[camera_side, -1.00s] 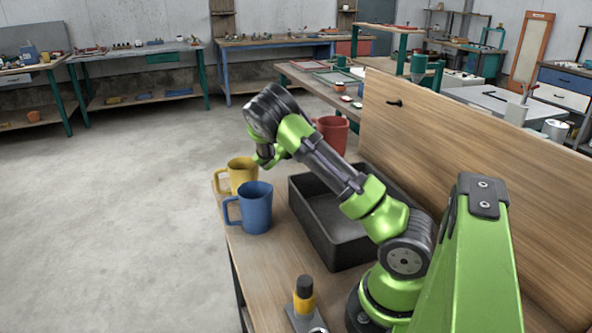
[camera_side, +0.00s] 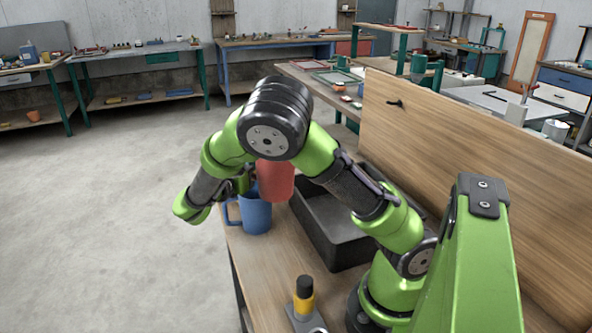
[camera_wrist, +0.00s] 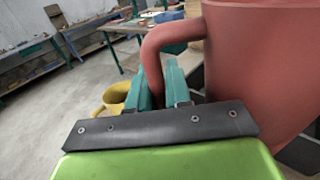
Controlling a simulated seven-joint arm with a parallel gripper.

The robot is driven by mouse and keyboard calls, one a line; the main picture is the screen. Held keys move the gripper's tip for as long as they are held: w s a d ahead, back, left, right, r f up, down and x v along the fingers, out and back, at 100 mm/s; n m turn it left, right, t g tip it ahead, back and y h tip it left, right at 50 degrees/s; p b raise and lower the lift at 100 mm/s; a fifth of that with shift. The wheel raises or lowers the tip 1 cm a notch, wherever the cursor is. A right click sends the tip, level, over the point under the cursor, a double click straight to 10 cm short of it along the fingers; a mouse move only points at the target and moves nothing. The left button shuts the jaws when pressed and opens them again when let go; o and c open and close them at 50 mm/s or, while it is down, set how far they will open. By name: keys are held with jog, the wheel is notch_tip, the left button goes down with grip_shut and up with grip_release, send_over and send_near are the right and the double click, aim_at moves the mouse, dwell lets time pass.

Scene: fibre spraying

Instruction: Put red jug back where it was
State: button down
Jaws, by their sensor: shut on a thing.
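The red jug (camera_side: 275,182) is in the air above the bench, held by its handle. It fills the right of the wrist view (camera_wrist: 262,70), roughly upright. My gripper (camera_wrist: 158,78) is shut on the handle, its teal fingers on either side of it. In the side view my arm hides most of the gripper. The blue jug (camera_side: 255,215) stands on the bench, and the red jug appears just above and behind it. The yellow jug (camera_wrist: 113,97) shows in the wrist view beyond the fingers; my arm hides it in the side view.
A dark open tray (camera_side: 318,235) lies on the bench right of the blue jug. A wooden panel (camera_side: 460,150) stands along the bench's right side. A yellow and black item (camera_side: 303,297) stands near the front. The bench between it and the blue jug is clear.

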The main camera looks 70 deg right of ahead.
jog(key=s+a+n+t, duration=0.1)
jog(key=s+a+t, duration=0.1)
jog(key=a, duration=0.6)
jog(key=shift+d+f, duration=0.2)
jog(key=shift+f, duration=4)
jog(key=shift+d+f, duration=0.2)
jog(key=shift+f, duration=3.95)
jog(key=shift+f, duration=0.1)
jog(key=c, duration=1.1)
grip_release()
jog(key=shift+o, duration=0.2)
jog(key=a, duration=1.2)
jog(key=shift+s, duration=0.35)
